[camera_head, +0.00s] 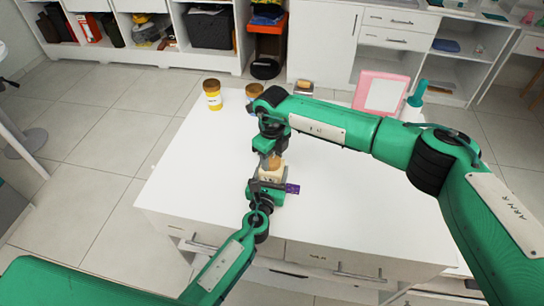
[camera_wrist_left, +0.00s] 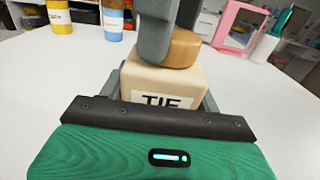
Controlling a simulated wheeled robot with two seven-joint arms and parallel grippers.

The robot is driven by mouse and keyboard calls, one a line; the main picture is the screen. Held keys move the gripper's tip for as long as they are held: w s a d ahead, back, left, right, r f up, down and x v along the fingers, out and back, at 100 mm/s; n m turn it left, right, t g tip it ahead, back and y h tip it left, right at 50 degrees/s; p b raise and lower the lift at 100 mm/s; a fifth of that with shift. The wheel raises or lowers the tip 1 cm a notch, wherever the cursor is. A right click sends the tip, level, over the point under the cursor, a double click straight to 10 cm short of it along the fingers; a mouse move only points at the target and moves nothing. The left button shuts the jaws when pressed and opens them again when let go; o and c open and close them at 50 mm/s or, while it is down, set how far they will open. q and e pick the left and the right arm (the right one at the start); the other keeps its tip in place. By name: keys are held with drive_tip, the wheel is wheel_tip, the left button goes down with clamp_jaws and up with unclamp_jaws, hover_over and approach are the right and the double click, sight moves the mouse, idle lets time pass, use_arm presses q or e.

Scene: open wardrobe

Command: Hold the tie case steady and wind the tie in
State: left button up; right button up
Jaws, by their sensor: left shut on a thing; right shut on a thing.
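The tie case (camera_head: 271,174) is a small cream block with a "TIE" label, upright on the white table. It also shows in the left wrist view (camera_wrist_left: 155,82), with a brown round knob (camera_wrist_left: 184,50) on top. My left gripper (camera_head: 262,186) is shut on the sides of the case from the near side. My right gripper (camera_head: 268,154) comes down from above and is shut on the knob, partly covering it. A short purple piece of the tie (camera_head: 292,188) sticks out to the right of the case. The tie does not show in the left wrist view.
On the white table (camera_head: 190,185), a yellow jar (camera_head: 212,94) stands at the back left, with another jar (camera_head: 254,91) beside it. A pink frame (camera_head: 381,93) and a green-topped bottle (camera_head: 416,95) stand at the back right. The table's left part is clear.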

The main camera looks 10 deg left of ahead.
drive_tip(key=m, duration=0.5)
drive_tip(key=shift+m, duration=0.3)
drive_tip(key=m, duration=1)
drive_tip(key=shift+m, duration=2.7)
drive_tip(key=o, duration=1)
